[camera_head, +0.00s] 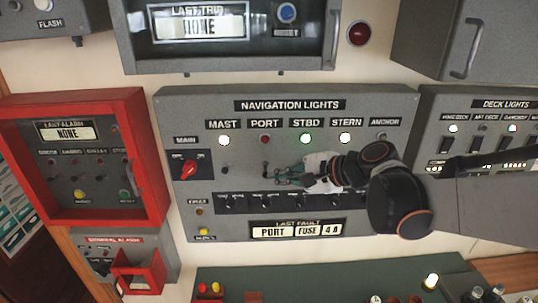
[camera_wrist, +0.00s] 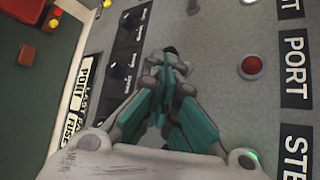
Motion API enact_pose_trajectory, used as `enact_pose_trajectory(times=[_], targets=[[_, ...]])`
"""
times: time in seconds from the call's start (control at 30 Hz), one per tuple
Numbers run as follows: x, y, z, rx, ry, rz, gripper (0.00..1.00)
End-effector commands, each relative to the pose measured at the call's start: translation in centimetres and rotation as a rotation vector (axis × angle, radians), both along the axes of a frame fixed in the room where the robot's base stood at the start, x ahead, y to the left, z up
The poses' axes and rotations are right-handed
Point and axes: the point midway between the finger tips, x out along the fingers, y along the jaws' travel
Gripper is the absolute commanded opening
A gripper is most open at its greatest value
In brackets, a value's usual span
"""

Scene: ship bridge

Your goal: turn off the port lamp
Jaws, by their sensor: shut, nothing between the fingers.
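The navigation lights panel (camera_head: 180,105) faces me, with the PORT label (camera_head: 264,123) above a red port lamp (camera_head: 264,139). The lamp looks dull red, without the bright glow of its neighbours; it also shows in the wrist view (camera_wrist: 251,66). The port toggle switch (camera_head: 265,168) is below the lamp. My gripper (camera_head: 272,175) is shut and empty, its tips at or just beside this switch. In the wrist view my gripper (camera_wrist: 168,62) covers most of the switch, so contact and lever position cannot be told.
The mast (camera_head: 224,140), starboard (camera_head: 305,138) and stern (camera_head: 344,138) lamps glow. A red main switch (camera_head: 188,168) is to the left. A row of small black knobs (camera_head: 228,202) lies below the toggles. A red-framed alarm box (camera_head: 146,150) juts out at left.

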Motion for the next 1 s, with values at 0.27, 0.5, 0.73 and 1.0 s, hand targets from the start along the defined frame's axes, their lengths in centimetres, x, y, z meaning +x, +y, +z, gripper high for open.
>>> enact_pose_trajectory(times=[0.27, 0.5, 0.73, 1.0], targets=[[0.0, 0.0, -0.2, 0.000, 0.000, 0.000, 0.00], [0.0, 0.0, 0.0, 0.000, 0.000, 0.000, 0.00], [0.0, 0.0, 1.0, 0.000, 0.000, 0.000, 0.00], [0.0, 0.0, 1.5, 0.000, 0.000, 0.000, 0.00]])
